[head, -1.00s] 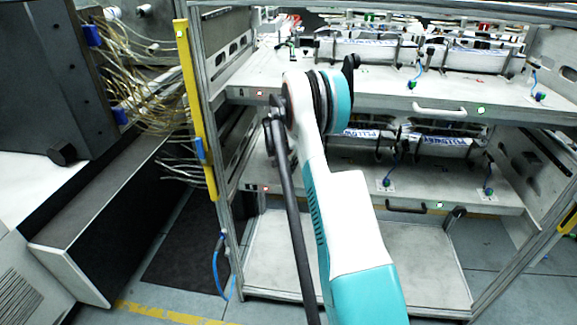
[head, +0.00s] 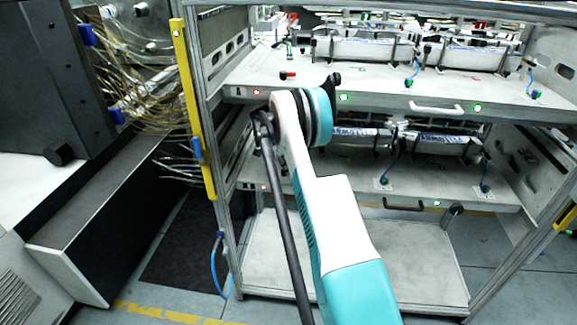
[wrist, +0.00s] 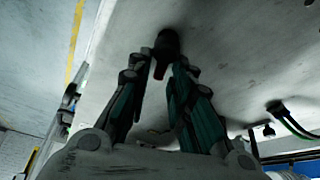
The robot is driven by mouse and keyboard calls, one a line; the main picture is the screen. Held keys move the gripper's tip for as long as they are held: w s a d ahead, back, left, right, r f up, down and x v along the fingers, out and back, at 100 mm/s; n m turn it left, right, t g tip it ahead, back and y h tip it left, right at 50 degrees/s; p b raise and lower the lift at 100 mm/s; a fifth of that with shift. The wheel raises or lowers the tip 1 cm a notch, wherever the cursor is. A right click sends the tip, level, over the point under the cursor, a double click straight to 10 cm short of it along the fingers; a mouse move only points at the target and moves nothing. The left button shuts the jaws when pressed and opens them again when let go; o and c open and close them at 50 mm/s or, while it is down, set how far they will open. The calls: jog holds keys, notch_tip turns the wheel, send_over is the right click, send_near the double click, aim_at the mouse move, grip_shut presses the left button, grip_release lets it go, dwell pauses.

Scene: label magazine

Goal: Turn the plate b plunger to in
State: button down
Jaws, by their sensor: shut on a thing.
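In the wrist view my gripper (wrist: 161,66) has its two fingers closing in around a small dark knob with a dull red end, which looks like the plunger (wrist: 167,42). The knob sits at a pale plate surface (wrist: 235,60). The rack holds an upper plate (head: 290,60) and a lower plate (head: 350,182). Which of them is plate b cannot be read. A dark round knob (head: 456,209) shows at the lower plate's front edge on the right.
The upper plate carries a white handle (head: 437,108), the lower a black handle (head: 404,206). A small red piece (head: 288,75) lies on the upper plate. A yellow post (head: 193,110) and cables (head: 150,90) stand left. The bottom shelf (head: 415,255) is bare.

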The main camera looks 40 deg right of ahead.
jog(key=shift+a+m, duration=0.1)
jog(key=shift+m, duration=0.5)
jog(key=c, duration=1.7)
grip_release()
